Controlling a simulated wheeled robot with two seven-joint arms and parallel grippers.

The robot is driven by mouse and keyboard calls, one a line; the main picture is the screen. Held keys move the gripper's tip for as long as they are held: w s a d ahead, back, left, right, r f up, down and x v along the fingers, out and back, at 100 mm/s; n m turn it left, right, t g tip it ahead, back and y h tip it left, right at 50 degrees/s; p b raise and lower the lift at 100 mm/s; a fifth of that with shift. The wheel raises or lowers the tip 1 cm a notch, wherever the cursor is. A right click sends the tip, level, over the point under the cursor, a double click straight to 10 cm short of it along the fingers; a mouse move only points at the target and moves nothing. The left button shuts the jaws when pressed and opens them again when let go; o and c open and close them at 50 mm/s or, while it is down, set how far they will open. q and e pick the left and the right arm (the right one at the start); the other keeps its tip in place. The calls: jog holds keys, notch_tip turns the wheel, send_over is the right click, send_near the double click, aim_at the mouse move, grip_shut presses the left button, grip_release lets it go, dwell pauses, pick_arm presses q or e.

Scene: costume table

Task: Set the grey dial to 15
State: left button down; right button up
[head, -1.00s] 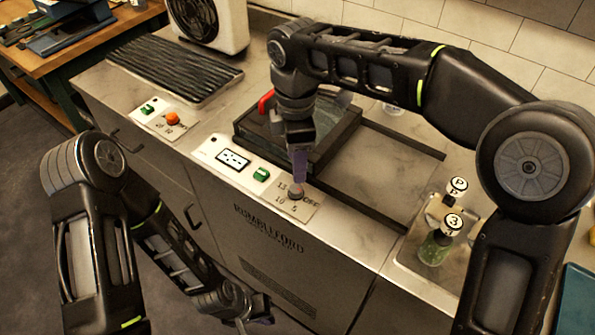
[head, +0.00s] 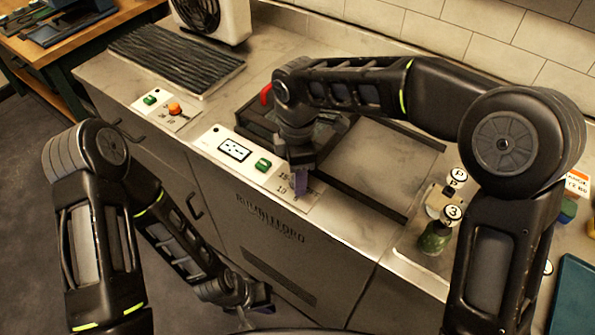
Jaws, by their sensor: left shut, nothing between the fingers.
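The grey dial is hidden behind my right gripper (head: 300,182), which is over the dial's plate at the right end of the white control panel (head: 213,146). Part of the printed scale (head: 283,190) shows left of the fingers, but the dial's pointer does not. I cannot tell whether the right fingers are open or shut, or whether they touch the dial. My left gripper (head: 262,299) is shut and empty, low in front of the cabinet, well away from the dial.
A green switch (head: 263,165) sits just left of the dial plate. An orange knob (head: 174,108) is on another panel further left. A dark-framed press bed (head: 375,170) lies behind, and a green bottle (head: 435,238) stands at right.

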jog(key=shift+c, duration=0.5)
grip_shut()
